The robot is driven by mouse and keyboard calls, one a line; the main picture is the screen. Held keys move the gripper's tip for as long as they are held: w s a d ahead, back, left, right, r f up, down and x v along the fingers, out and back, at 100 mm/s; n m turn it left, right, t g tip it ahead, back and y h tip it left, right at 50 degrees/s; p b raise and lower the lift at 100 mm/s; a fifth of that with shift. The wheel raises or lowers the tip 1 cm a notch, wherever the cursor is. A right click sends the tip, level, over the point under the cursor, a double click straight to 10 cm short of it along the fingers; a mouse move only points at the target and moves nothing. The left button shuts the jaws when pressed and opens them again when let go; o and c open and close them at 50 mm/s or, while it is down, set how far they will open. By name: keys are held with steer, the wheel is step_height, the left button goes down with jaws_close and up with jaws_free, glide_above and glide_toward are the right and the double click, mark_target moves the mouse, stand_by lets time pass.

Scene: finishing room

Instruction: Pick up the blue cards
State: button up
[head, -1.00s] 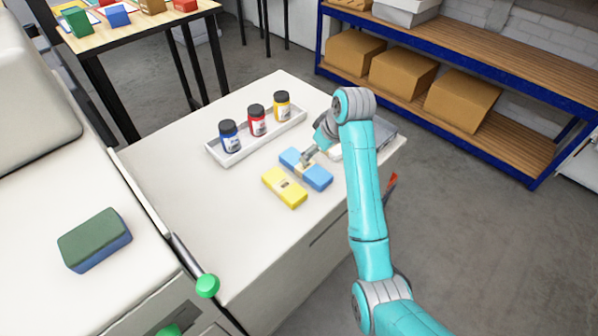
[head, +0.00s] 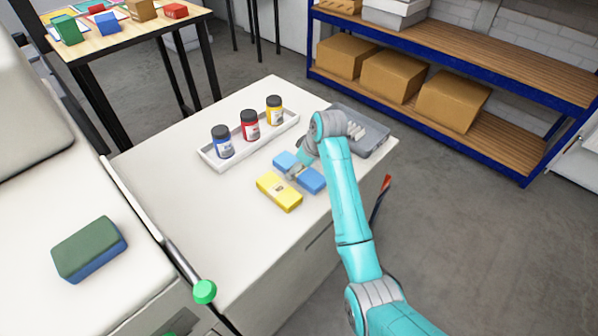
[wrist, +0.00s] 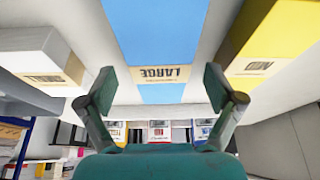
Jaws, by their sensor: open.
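The blue cards (head: 311,181) lie as a banded stack on the white cabinet top, partly hidden by my gripper in the head view. In the wrist view the blue stack (wrist: 165,35) fills the upper middle, with a paper band marked LARGE around it. My gripper (wrist: 158,85) is open, with one finger on each side of the blue stack in that view and nothing held. In the head view my gripper (head: 293,174) is at the middle of the stack. I cannot tell whether the fingers touch it.
A yellow stack (head: 279,191) marked MID lies close beside the blue one. A white stack (wrist: 45,55) marked SMALL is on the other side. A white tray (head: 210,157) with three bottles stands behind. A grey tray (head: 372,146) is at the right edge.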

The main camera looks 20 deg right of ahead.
steer(key=shift+w+a+f, duration=0.1)
steer(key=shift+w+f, duration=0.1)
steer(key=shift+f, duration=0.35)
steer(key=c, duration=1.5)
steer(key=shift+o, duration=0.2)
steer(key=shift+r, duration=0.1)
step_height(320, 180, up, 10)
